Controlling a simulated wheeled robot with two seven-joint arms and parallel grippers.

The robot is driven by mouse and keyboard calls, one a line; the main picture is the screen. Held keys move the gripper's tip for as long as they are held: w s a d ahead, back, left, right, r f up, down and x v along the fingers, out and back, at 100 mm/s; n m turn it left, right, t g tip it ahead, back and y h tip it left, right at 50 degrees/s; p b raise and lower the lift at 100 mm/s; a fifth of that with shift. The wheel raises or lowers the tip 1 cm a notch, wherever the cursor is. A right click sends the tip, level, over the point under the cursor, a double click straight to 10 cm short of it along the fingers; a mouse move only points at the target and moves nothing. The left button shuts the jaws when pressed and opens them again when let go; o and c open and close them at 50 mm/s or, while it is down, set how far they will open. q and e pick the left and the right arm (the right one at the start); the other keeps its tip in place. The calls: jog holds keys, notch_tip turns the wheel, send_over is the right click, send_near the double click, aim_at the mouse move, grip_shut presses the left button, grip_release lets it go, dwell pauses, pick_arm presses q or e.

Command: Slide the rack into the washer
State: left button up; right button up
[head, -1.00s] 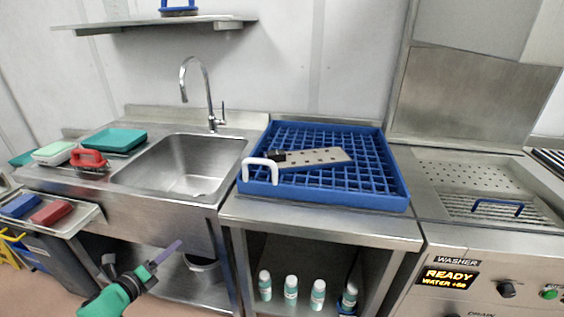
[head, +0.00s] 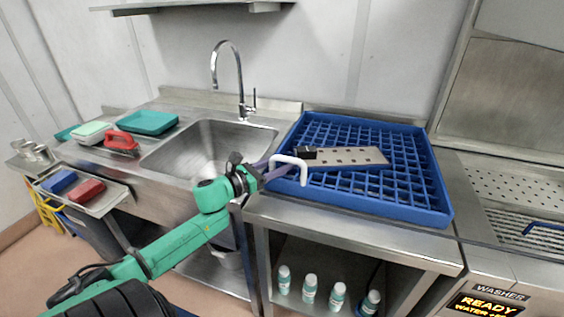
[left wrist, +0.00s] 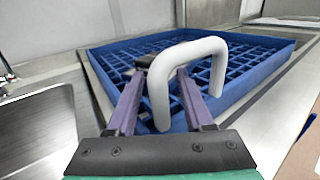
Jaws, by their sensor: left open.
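The blue rack (head: 428,206) is a shallow tray with a grid floor, resting on the steel table left of the washer. A flat perforated metal plate with a black end (head: 350,157) lies in it. A white handle (head: 302,165) stands at the rack's left front corner. My left gripper (head: 274,170) is open at that handle; in the left wrist view its purple fingers (left wrist: 156,98) point toward the rack with the white handle (left wrist: 190,50) in front of and between them. I cannot tell whether they touch it. The washer (head: 500,272) stands at the right, its display reading READY. My right gripper is not in view.
A steel sink (head: 205,150) with a tap lies left of the rack. A teal tray (head: 148,122) and a red-handled tool (head: 121,141) sit beyond it. Several bottles (head: 310,288) stand on the shelf below the table. The washer's perforated bed (head: 515,200) looks clear apart from a blue handle.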

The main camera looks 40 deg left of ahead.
pick_arm(q)
jog(key=shift+w, duration=0.3)
grip_shut()
dwell(1.3)
